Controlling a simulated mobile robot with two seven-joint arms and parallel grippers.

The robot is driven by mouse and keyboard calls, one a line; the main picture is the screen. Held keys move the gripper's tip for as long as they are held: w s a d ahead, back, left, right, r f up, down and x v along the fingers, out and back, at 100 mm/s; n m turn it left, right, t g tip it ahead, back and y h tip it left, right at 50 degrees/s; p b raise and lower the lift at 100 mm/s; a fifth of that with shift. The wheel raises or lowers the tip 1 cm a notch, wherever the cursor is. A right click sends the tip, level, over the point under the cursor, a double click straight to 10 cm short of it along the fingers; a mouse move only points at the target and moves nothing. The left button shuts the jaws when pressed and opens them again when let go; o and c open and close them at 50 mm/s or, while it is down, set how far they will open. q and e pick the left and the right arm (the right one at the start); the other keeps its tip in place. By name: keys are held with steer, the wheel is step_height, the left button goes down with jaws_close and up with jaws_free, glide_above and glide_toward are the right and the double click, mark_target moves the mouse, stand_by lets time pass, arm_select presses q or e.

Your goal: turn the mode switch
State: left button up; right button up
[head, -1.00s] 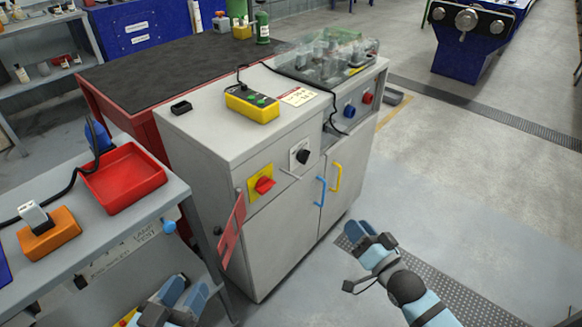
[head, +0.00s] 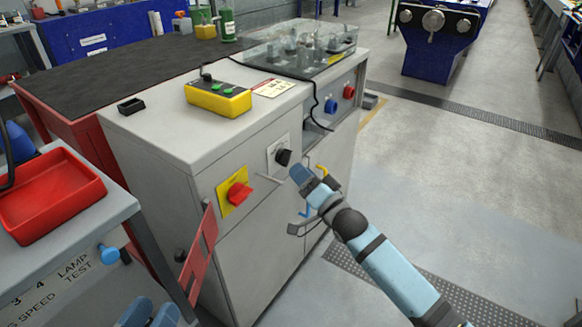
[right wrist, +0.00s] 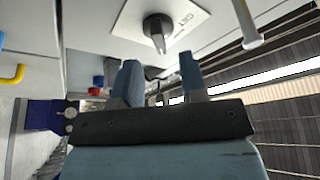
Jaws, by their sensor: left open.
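The mode switch (head: 284,157) appears to be a black knob on a white plate on the grey cabinet's front. In the right wrist view the knob (right wrist: 157,30) is at the top, with its pointer toward the fingers. My right gripper (head: 301,176) is just below and right of the knob in the head view. In the right wrist view the right gripper (right wrist: 160,62) has its blue fingers apart with nothing between them, below the knob. Contact is not visible. My left gripper (head: 150,312) is open at the bottom edge of the head view, partly cut off.
A red rotary switch (head: 238,194) on a yellow plate sits left of the knob, above a hanging red bracket (head: 199,255). A yellow button box (head: 218,99) stands on the cabinet top. Blue and yellow door handles are below the knob.

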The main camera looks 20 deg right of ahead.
mark_target(289, 160)
arm_select(q)
steer(key=shift+d+f+g+b, duration=0.1)
steer(key=shift+f+g+b, duration=0.35)
steer(key=shift+f, duration=0.65)
arm_select(e)
steer(key=shift+x, duration=2.3)
steer(key=shift+c, duration=0.2)
steer(key=shift+d, duration=0.1)
jaws_close()
